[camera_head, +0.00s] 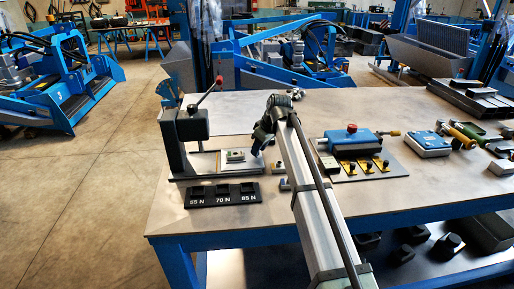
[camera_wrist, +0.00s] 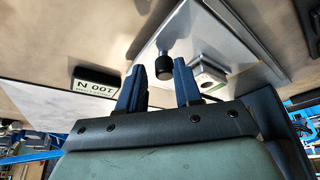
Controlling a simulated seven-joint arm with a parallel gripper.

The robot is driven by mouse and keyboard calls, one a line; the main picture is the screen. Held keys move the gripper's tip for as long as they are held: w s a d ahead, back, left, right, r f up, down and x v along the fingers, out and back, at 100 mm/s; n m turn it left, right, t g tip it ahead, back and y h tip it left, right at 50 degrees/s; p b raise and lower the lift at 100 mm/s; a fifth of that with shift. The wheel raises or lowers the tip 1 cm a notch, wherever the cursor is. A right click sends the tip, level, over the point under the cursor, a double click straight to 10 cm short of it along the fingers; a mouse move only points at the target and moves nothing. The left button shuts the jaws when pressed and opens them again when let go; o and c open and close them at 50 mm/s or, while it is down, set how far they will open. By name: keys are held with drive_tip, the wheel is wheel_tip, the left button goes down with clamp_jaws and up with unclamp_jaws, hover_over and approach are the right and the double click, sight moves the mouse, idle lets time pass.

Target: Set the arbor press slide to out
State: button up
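The arbor press (camera_head: 187,140) stands at the left of the table, with a dark head and a lever ending in a red knob (camera_head: 220,79). Its slide, a flat light plate (camera_head: 208,164), lies at the base and carries a small block with a green part (camera_head: 235,156). My gripper (camera_head: 262,138) is just right of the press; its fingers are mostly hidden in the head view. In the wrist view my gripper (camera_wrist: 158,82) is open, with two blue fingers apart. A black knob (camera_wrist: 166,66) by the plate edge appears between and beyond the fingertips. I see no clear contact.
A black rack (camera_head: 221,195) labelled 55 N, 70 N and 85 N lies in front of the press. A 100 N label (camera_wrist: 97,82) shows in the wrist view. A blue device (camera_head: 352,141) with yellow-based pieces stands right of my arm.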

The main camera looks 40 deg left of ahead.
drive_tip(key=shift+o, duration=1.2)
drive_tip(key=shift+s, duration=0.1)
drive_tip(key=v, duration=1.3)
drive_tip(key=shift+d+r, duration=0.15)
drive_tip(key=shift+r, duration=0.2)
